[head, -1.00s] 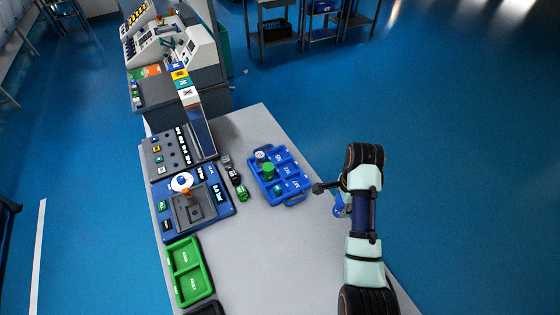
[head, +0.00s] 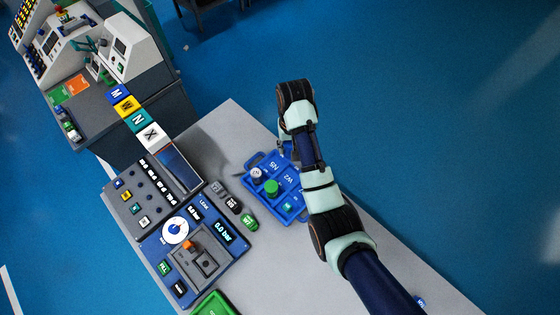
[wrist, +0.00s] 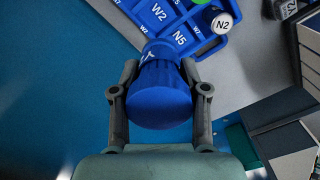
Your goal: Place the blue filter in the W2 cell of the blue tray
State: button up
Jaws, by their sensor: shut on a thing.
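My gripper (wrist: 160,72) is shut on the blue filter (wrist: 160,98), with a finger on each side of it. The blue tray (wrist: 207,46) lies beyond it at the top of the wrist view, with its N5 and W2 labels readable. In the head view my gripper (head: 288,147) is at the tray's far right edge, and my arm hides most of the filter. The tray (head: 283,172) holds a white-topped N2 piece (head: 257,174), a green cylinder (head: 271,187) and a small teal piece (head: 288,208). The W2 label (head: 290,179) is beside the green cylinder.
Small grey, black and green pieces (head: 233,205) lie left of the tray. A blue control panel (head: 205,240) stands further left. A green tray (head: 215,304) is at the bottom edge. The grey table (head: 285,270) is clear in front of the blue tray.

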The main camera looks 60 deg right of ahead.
jog(key=b, duration=0.7)
send_near(288, 179)
jog(key=shift+d, duration=0.1)
jog(key=shift+f+b, duration=0.5)
jog(key=shift+f, duration=1.7)
jog(key=shift+f, duration=0.15)
jog(key=o, duration=1.2)
notch_tip(288, 179, up, 12)
jog(key=p, duration=0.2)
jog(key=shift+r+p, duration=0.2)
jog(key=shift+p, duration=0.2)
